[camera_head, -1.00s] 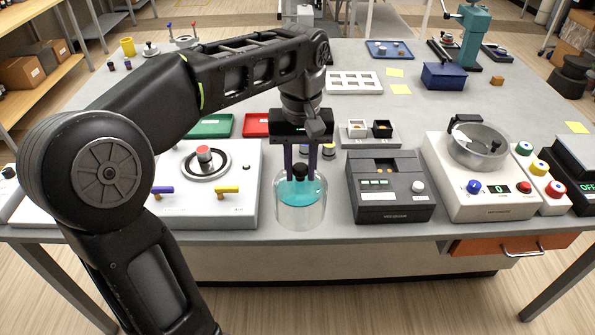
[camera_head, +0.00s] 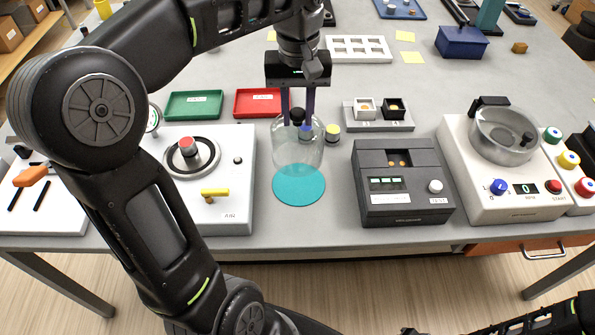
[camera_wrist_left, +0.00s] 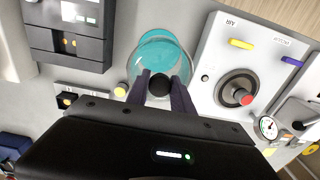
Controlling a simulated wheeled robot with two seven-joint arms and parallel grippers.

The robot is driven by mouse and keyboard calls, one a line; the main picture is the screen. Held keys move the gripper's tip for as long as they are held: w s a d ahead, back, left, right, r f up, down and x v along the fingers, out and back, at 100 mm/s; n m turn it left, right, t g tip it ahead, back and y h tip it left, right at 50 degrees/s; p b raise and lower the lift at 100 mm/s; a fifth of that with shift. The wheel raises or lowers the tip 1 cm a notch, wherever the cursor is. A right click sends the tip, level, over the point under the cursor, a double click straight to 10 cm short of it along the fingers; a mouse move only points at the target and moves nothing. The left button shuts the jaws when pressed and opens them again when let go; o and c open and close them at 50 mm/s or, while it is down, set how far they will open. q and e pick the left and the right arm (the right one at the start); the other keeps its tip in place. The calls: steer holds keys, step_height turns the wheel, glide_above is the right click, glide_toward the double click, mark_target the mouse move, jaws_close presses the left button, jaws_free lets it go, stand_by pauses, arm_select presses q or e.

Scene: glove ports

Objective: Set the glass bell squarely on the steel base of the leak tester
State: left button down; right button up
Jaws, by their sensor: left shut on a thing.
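The clear glass bell (camera_head: 297,150) has a dark knob on top. My left gripper (camera_head: 298,115) is shut on that knob and holds the bell upright above a teal round mat (camera_head: 299,187). In the left wrist view the gripper (camera_wrist_left: 159,88) hides part of the bell (camera_wrist_left: 146,66). The leak tester (camera_head: 215,178) is the white box to the left. Its round steel base (camera_head: 176,160), with a dark ring around it, carries a red-topped part (camera_head: 188,148). The bell is apart from this base. My right gripper is not in view.
Green (camera_head: 194,105) and red (camera_head: 257,102) trays lie behind the tester. A yellow lever (camera_head: 215,193) and a gauge (camera_head: 153,118) are on the tester. A dark grey device (camera_head: 402,180) stands right of the mat. My left forearm covers the tester's left part.

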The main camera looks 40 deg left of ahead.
arm_select(q)
step_height(320, 180, down, 5)
steer(key=b, duration=0.3)
steer(key=shift+f, duration=0.55)
step_height(320, 180, down, 4)
steer(key=shift+r, duration=0.2)
steer(key=shift+f, duration=0.15)
steer(key=c, duration=1.1)
jaws_free()
